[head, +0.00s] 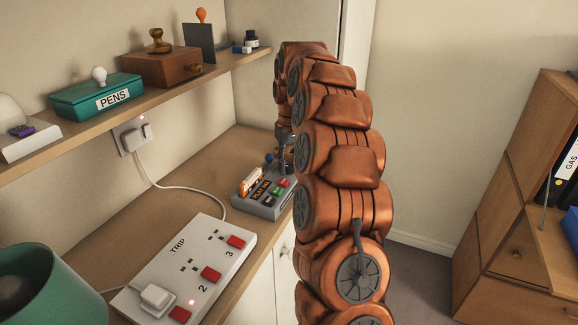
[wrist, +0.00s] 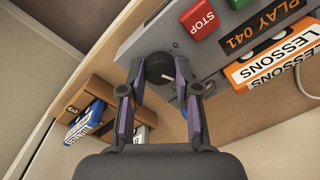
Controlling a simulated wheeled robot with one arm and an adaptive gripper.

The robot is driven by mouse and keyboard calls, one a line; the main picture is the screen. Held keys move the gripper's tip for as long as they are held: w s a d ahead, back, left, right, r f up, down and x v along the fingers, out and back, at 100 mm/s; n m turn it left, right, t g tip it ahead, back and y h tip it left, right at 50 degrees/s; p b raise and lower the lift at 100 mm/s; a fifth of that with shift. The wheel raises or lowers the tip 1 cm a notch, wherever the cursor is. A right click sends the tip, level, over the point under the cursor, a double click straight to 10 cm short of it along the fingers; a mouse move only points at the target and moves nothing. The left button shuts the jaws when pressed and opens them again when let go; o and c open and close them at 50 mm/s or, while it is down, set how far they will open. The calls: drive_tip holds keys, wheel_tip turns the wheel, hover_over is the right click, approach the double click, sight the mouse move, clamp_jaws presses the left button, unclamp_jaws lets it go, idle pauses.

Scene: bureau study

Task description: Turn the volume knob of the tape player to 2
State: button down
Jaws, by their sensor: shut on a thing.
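The grey tape player (head: 262,206) sits on the desk in the head view, with an orange-lettered display and coloured buttons. Its grey body (wrist: 228,52) fills the upper right of the wrist view, with a red STOP button (wrist: 199,22) and a display reading PLAY 041 (wrist: 263,25). The black round volume knob (wrist: 160,68) has a short white mark near its lower right in the picture. My gripper (wrist: 159,74) has one finger on each side of the knob and is shut on it. My arm hides part of the player in the head view.
Orange and white LESSONS cassettes (wrist: 270,62) are at the player. A white power strip (head: 193,268) with red switches and a green lamp (head: 45,290) are on the desk. A shelf (head: 130,103) runs above. A wooden cabinet (head: 510,220) stands right, with open floor before it.

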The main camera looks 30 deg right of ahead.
sight(289, 165)
idle(0.3)
drive_tip(key=c, duration=0.8)
unclamp_jaws()
drive_tip(key=shift+r, duration=0.1)
drive_tip(key=shift+d+r, duration=0.2)
drive_tip(key=shift+r, duration=3.4)
drive_tip(key=shift+a+r, duration=0.1)
